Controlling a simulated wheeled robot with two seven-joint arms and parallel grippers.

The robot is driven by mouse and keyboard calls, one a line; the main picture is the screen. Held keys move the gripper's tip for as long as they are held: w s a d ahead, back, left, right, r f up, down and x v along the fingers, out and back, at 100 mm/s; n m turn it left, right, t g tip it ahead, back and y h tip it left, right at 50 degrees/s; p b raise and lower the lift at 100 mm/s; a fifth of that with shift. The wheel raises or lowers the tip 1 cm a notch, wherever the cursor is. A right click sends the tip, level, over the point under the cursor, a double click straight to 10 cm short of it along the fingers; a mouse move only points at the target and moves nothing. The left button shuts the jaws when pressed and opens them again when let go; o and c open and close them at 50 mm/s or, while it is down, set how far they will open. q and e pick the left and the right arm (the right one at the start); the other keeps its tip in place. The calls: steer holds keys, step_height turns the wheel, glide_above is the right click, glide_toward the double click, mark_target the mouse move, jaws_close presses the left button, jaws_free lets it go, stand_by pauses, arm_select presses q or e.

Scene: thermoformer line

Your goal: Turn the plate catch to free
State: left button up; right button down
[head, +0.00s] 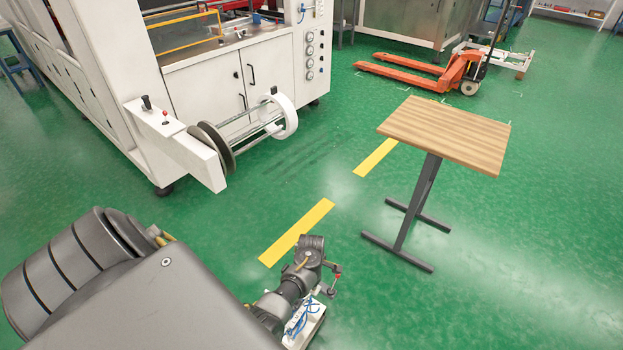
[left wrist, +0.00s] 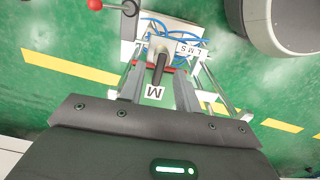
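In the left wrist view my left gripper (left wrist: 160,72) reaches up the picture with its two grey fingers apart. A black handle (left wrist: 158,66) stands between them, with a gap showing on each side. Behind it is a white box (left wrist: 186,32) with blue cables and the letters L, M, S; a card marked M lies nearer. A red knob (left wrist: 95,5) on a short bar is at the top left. I cannot tell which part is the plate catch. My right gripper is out of view.
A white machine (head: 205,85) with a roll holder (head: 277,117) stands at the upper left. A wood-topped table (head: 447,132) stands at the right. An orange pallet truck (head: 425,70) is behind it.

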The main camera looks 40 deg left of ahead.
arm_select(q)
steer(key=shift+f, duration=0.8)
steer(key=shift+c, duration=0.3)
jaws_close()
